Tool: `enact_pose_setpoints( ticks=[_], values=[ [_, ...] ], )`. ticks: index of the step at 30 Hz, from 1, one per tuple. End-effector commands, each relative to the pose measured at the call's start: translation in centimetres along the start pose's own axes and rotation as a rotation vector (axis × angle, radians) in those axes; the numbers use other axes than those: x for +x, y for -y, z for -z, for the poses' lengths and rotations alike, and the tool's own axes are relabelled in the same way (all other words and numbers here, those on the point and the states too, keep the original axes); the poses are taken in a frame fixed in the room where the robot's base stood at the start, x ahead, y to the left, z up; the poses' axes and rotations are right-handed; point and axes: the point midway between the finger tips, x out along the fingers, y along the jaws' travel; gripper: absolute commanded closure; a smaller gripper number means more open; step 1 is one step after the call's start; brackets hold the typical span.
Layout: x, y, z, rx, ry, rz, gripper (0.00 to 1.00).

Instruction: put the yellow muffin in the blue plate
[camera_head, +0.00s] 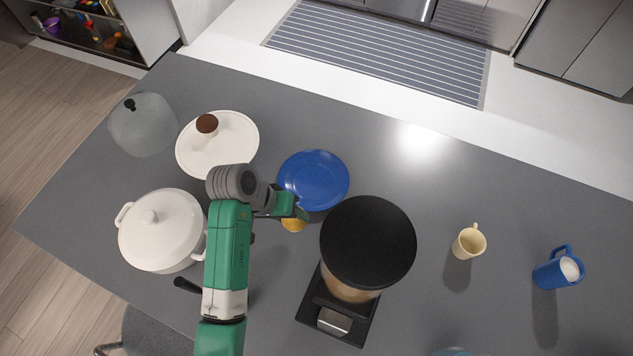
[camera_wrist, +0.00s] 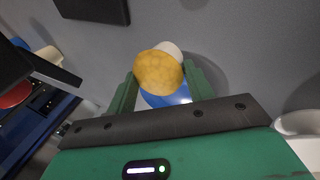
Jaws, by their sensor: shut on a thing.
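The yellow muffin (camera_head: 292,225) is held in my gripper (camera_head: 298,212), just below the blue plate's near edge in the head view. In the wrist view the muffin (camera_wrist: 158,73) sits between the two green fingers of my gripper (camera_wrist: 163,85), which are shut on it. A pale part shows behind its top. The blue plate (camera_head: 315,178) lies on the grey counter with no food visible on it.
A black-topped coffee grinder (camera_head: 368,240) stands close right of my gripper. A white lidded pot (camera_head: 160,232), a white lidded dish (camera_head: 230,150) and a glass jar (camera_head: 142,127) stand left. A cream cup (camera_head: 468,243) and blue mug (camera_head: 553,272) stand right. The counter beyond the plate is clear.

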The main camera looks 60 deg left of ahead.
Motion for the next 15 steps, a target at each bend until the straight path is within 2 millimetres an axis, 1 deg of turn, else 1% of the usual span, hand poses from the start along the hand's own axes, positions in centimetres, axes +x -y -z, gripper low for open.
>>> enact_pose_setpoints(
  ticks=[1,3,6,9,12,15],
  values=[
    [0.4,-0.1,1.8,-0.001,-0.002,-0.001,0.71],
    [1.1,-0.2,4.0,0.001,-0.002,-0.002,0.71],
    [1.9,-0.3,7.1,0.0,-0.002,-0.001,0.71],
    [2.7,-0.4,9.6,0.001,0.0,-0.001,0.71],
    [3.2,-0.5,11.2,0.001,0.001,-0.001,0.71],
    [3.4,-0.5,11.9,0.001,0.001,0.001,0.71]
  ],
)
